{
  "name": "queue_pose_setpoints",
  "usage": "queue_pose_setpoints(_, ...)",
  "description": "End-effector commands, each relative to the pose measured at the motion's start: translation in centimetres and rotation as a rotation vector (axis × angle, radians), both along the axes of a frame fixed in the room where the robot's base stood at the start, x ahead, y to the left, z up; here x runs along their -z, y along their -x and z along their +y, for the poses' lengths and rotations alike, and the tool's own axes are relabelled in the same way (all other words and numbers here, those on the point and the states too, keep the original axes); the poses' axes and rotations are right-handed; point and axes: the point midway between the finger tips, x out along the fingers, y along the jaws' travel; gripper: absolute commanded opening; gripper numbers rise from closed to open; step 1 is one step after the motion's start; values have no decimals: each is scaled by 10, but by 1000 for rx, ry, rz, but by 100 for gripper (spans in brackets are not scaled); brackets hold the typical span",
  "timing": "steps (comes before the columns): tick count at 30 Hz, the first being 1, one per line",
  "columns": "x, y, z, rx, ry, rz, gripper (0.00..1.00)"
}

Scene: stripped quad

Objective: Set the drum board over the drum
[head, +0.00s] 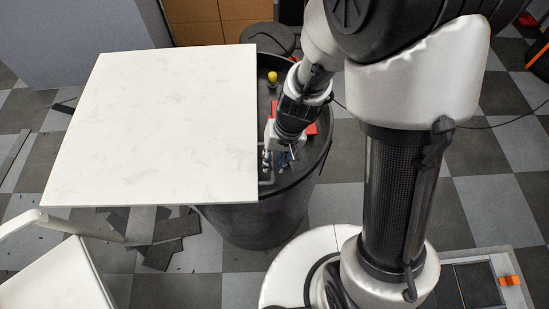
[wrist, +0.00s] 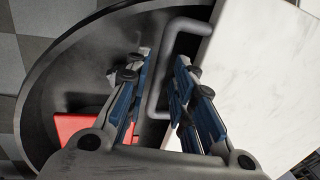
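The drum board is a large white marbled square (head: 150,125) in the head view; its right part covers the left part of a dark round drum (head: 255,220). A grey U-shaped handle (wrist: 155,85) stands out from the board's edge (wrist: 265,70) in the wrist view, over the drum's dark inside. My gripper (head: 279,160) is low over the drum, beside the board's right edge. In the wrist view my gripper (wrist: 163,58) is open, with one blue-padded finger on each side of the handle bar and gaps visible. The drum's left side is hidden under the board.
A red object (wrist: 78,132) and a yellow knob (head: 272,77) show within the drum's rim. A white chair-like frame (head: 60,275) stands at lower left. Dark loose pieces (head: 160,240) lie on the checkered floor below the board. Cardboard boxes (head: 215,20) stand behind.

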Motion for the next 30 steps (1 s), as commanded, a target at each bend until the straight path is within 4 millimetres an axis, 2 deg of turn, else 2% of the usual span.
queue_pose_setpoints(9,0,0,0,0,0,0,0)
queue_pose_setpoints(25,0,0,0,0,0,0,0)
queue_pose_setpoints(30,0,-11,-11,3,0,0,0)
